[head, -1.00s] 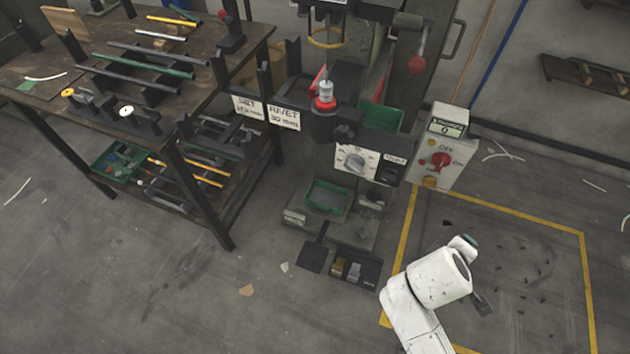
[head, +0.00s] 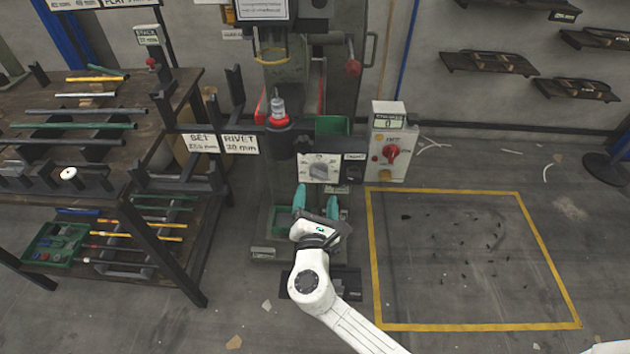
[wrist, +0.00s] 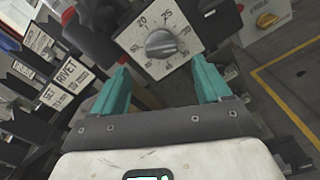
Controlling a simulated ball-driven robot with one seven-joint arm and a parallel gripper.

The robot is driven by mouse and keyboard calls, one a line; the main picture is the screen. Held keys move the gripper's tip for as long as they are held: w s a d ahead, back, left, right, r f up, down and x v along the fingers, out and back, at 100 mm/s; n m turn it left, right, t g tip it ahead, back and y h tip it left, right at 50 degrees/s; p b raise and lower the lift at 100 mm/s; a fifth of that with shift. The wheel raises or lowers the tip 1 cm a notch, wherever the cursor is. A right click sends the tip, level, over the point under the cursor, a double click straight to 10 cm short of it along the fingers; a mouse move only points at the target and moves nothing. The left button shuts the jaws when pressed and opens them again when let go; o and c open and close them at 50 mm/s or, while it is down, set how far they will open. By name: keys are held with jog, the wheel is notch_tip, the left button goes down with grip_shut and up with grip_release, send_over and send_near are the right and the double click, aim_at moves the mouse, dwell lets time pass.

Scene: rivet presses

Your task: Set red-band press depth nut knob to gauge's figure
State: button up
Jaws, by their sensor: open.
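The press with a red band (head: 278,122) stands in the middle of the head view. On its front is a white dial plate with a grey round knob (head: 320,168). In the wrist view the knob (wrist: 161,44) has a ridge across its face, with figures such as 20 and 25 around it; its exact setting is too small to read. My gripper (head: 317,200) is open and empty, its teal fingers below the dial, pointing up at it. In the wrist view the fingertips (wrist: 161,68) lie either side of the knob, apart from it. I cannot make out which part is the gauge.
Signs reading SET (head: 201,143) and RIVET (head: 239,144) hang left of the press. A control box (head: 391,150) with a red switch and a display showing 0 stands right. A rack table (head: 165,215) fills the left. The yellow-outlined floor is clear of large objects.

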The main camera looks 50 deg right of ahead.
aim_at(319, 179)
jog(key=x, duration=0.6)
jog(key=shift+w+d, duration=0.1)
jog(key=shift+d, duration=0.15)
jog(key=shift+c, duration=0.4)
jog(key=c, duration=1)
jog(key=shift+o, duration=0.2)
jog(key=shift+f+b, duration=0.1)
jog(key=shift+b, duration=0.35)
jog(key=m+b, duration=0.3)
jog(key=b, duration=0.1)
jog(key=shift+f+m, duration=0.2)
jog(key=shift+m, duration=0.2)
jog(key=m+b, duration=0.4)
jog(key=shift+r+m+b, duration=0.2)
jog(key=shift+m+b, duration=0.9)
jog(key=shift+b, duration=0.05)
